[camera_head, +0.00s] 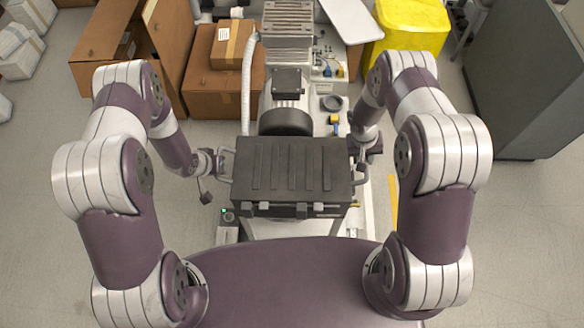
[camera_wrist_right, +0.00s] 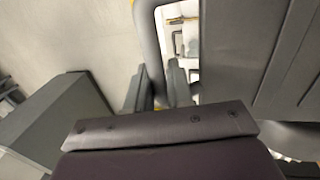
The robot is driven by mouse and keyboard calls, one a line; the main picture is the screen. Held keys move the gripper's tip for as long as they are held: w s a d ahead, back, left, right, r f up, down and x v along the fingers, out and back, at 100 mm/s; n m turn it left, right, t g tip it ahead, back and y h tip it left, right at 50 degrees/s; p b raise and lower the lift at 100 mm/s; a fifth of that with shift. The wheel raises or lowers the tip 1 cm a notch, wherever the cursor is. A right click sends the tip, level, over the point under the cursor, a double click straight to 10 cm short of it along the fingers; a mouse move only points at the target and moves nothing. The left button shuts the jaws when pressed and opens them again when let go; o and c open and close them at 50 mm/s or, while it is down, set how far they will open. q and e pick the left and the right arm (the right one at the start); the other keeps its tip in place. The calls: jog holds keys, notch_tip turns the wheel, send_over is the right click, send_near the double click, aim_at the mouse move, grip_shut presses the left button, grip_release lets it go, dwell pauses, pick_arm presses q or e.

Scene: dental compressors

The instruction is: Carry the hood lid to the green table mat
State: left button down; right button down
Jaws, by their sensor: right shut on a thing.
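The hood lid (camera_head: 292,172) is a dark grey ribbed cover with a handle on each side. It is in the middle of the head view, in front of the compressor machinery. My right gripper (camera_head: 360,158) is at the lid's right handle. In the right wrist view, my right gripper (camera_wrist_right: 160,90) is shut on that grey handle (camera_wrist_right: 146,35), beside the lid's panel (camera_wrist_right: 262,75). My left gripper (camera_head: 219,165) is at the left handle (camera_head: 228,168); its fingers are too small to read. No green table mat shows in either view.
Cardboard boxes (camera_head: 212,90) stand at the back left. A yellow bin (camera_head: 411,25) is at the back right, and a grey cabinet (camera_head: 528,85) stands at the far right. Compressor machinery (camera_head: 287,85) is close behind the lid. Floor on both sides is open.

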pick_arm(q)
jog(key=shift+r, duration=0.1)
pick_arm(e)
jog(key=shift+r, duration=0.15)
dwell(0.4)
